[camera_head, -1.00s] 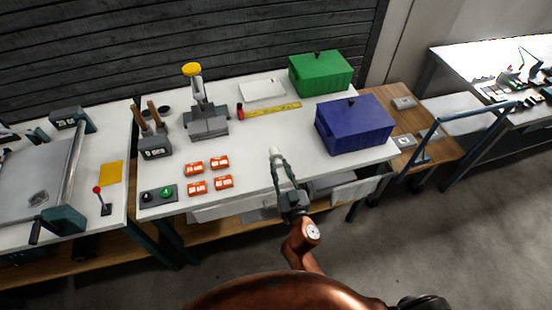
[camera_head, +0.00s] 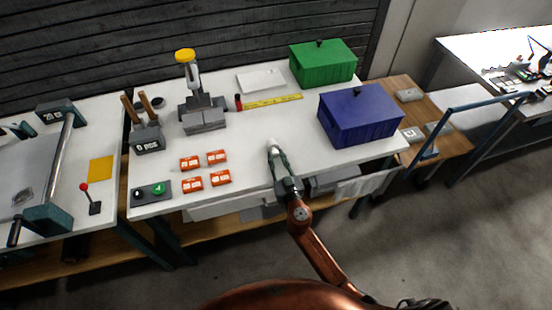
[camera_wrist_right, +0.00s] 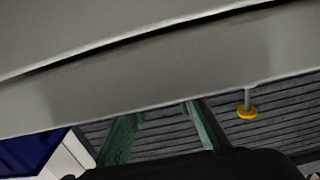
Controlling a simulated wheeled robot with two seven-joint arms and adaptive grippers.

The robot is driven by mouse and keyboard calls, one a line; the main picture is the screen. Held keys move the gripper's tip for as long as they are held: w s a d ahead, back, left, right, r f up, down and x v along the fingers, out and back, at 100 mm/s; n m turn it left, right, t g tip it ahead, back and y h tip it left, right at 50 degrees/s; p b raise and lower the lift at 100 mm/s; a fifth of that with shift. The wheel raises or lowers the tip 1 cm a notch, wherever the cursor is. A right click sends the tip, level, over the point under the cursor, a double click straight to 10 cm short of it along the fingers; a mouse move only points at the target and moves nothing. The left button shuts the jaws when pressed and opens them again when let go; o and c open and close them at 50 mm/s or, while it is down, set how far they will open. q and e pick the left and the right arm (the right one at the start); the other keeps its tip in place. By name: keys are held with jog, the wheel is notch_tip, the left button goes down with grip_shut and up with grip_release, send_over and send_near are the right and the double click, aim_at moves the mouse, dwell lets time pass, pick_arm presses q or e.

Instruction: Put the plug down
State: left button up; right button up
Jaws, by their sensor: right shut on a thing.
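My right gripper (camera_head: 273,153) is over the front part of the white table, right of the orange blocks. It is shut on a small pale plug (camera_head: 272,142) at its fingertips, mostly hidden against the white top. I cannot tell whether the plug touches the table. In the right wrist view the two green fingers (camera_wrist_right: 162,125) reach to the edge of a large grey surface, too close to tell what it is. My left gripper is not in view.
Several orange blocks (camera_head: 191,163) lie left of the gripper. A blue box (camera_head: 360,118) stands to the right, a green box (camera_head: 323,64) behind it. A yellow ruler (camera_head: 272,102) lies farther back. A yellow-topped press (camera_head: 205,117) stands at back left. The table between is clear.

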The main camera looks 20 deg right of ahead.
jog(key=shift+r, duration=0.15)
jog(key=shift+f, duration=0.2)
jog(key=o, duration=0.9)
